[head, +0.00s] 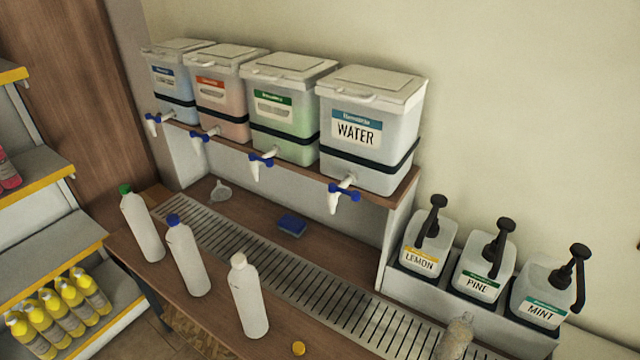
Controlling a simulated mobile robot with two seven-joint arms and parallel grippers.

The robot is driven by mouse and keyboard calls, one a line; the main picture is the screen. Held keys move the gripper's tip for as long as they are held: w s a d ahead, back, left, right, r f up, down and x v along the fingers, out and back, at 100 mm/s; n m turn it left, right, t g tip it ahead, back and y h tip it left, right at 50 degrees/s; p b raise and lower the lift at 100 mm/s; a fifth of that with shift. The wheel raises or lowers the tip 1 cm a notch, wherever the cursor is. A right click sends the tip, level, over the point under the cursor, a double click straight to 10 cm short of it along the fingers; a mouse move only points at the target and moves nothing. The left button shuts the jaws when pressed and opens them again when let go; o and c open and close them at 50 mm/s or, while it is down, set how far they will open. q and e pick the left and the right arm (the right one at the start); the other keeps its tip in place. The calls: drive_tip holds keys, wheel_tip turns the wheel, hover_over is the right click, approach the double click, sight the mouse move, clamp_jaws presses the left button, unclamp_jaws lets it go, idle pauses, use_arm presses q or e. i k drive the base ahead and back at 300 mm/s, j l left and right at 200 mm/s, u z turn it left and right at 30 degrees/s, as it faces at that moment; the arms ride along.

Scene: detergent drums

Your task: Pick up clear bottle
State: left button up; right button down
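A see-through bottle (455,339) stands at the bottom right of the head view, by the drain grate near the pump dispensers. Its lower part is cut off by the frame's edge, and no cap can be made out on it. Three white bottles stand on the wooden counter: one with a green cap (143,228), one with a blue cap (188,258), and one with a whitish top (248,298). Neither of my grippers is in view.
A metal drain grate (300,284) runs along the counter, with a blue sponge (291,225) and a funnel (221,191) behind it. A yellow cap (298,348) lies in front. Drums with taps, including the WATER drum (368,165), stand on a raised shelf. Pump dispensers (481,275) stand right.

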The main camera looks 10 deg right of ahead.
sight(460, 331)
drive_tip(key=z, duration=1.3)
